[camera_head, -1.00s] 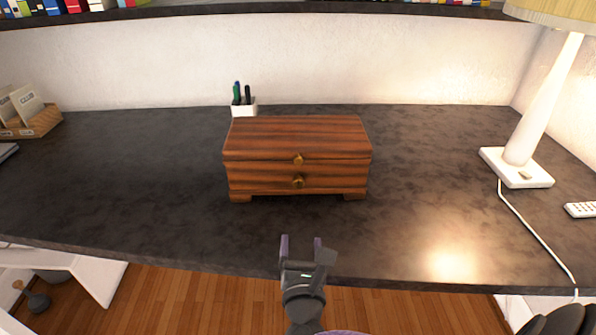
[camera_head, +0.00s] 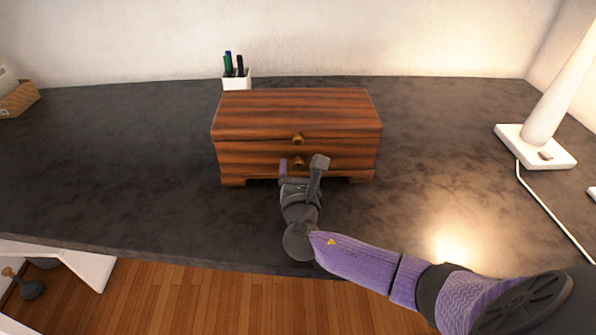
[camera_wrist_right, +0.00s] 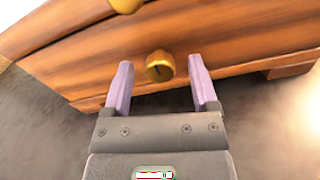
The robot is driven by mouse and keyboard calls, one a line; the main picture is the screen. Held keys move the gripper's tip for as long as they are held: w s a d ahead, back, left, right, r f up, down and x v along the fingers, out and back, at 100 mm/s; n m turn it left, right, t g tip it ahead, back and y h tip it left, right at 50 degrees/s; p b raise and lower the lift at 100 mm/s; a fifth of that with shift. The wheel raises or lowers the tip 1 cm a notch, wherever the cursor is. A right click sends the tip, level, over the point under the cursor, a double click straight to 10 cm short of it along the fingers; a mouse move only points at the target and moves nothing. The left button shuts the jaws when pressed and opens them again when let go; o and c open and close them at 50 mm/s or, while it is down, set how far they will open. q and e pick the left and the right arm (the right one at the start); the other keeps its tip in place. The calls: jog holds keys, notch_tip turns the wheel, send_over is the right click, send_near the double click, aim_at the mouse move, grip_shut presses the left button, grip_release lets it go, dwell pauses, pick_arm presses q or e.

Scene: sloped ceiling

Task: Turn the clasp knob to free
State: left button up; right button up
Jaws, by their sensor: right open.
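A wooden box (camera_head: 345,115) with striped reddish-brown grain stands on the dark desk, its lid closed. Two brass knobs are on its front: an upper knob (camera_head: 298,139) by the lid edge and a lower knob (camera_head: 298,163) beneath it. In the right wrist view the lower knob (camera_wrist_right: 159,67) has a dark slot-like mark on its face, and the upper knob (camera_wrist_right: 126,4) is cut by the top edge. My right gripper (camera_head: 304,166) is open just in front of the box. Its fingers stand either side of the lower knob, with gaps; contact is not visible. My left gripper is not in view.
A white cup with pens (camera_head: 236,79) stands behind the box. A white lamp (camera_head: 536,145) with a cord is at the right, and a wooden holder (camera_head: 18,99) is at the far left. The desk (camera_head: 110,165) is clear on both sides of the box.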

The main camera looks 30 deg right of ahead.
jog(key=shift+c, duration=0.6)
grip_shut()
